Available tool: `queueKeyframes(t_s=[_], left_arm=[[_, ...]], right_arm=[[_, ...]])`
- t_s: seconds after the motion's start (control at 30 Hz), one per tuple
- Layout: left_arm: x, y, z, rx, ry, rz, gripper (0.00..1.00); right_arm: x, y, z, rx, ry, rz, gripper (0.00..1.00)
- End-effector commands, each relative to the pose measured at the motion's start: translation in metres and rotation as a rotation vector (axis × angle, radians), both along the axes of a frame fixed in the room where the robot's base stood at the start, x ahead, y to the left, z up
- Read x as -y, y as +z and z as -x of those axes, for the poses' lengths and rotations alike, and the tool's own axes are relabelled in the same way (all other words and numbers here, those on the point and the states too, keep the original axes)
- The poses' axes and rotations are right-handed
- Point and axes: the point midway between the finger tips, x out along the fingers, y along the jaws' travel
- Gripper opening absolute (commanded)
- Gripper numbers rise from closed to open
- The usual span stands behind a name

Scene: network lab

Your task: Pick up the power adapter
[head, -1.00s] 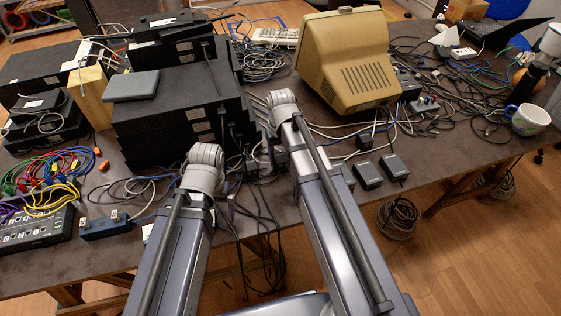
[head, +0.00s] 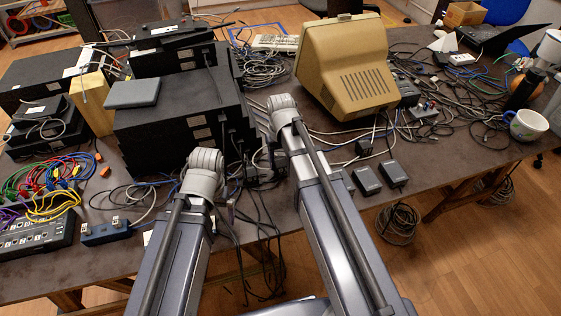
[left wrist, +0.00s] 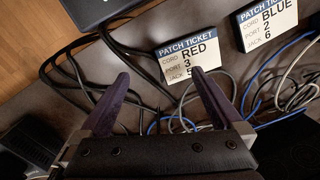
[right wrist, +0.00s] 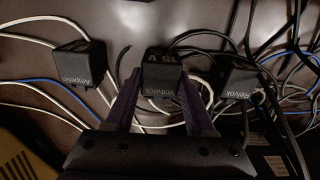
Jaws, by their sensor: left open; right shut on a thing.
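In the right wrist view, a black power adapter (right wrist: 162,77) with its printed label showing sits between the fingers of my right gripper (right wrist: 160,98), which is shut on it. Similar black adapters lie to its left (right wrist: 80,64) and right (right wrist: 238,78), apart from the fingers. Whether the held adapter is off the table is unclear. My left gripper (left wrist: 160,88) is open and empty near a red patch ticket (left wrist: 187,58). In the head view both grippers are largely hidden behind my own arm links.
Stacked black equipment (head: 180,125) stands beside my arms. A beige monitor (head: 341,68) stands right of it. Loose cables (head: 440,125) cover much of the table (head: 120,262). Two dark boxes (head: 366,180) (head: 393,173) lie near the front edge. A mug (head: 527,125) stands far right.

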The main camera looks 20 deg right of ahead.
Motion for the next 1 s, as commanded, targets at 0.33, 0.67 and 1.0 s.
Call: queueKeyframes(t_s=[0.33,0.67,1.0], left_arm=[[0.0,0.054,0.0,0.0,0.0,0.0,1.0],[0.0,0.091,0.0,0.0,0.0,0.0,1.0],[0.0,0.098,0.0,0.0,0.0,0.0,1.0]], right_arm=[[0.0,0.054,0.0,0.0,0.0,0.0,0.0],[0.0,0.091,0.0,0.0,0.0,0.0,0.0],[0.0,0.098,0.0,0.0,-0.001,0.0,0.0]])
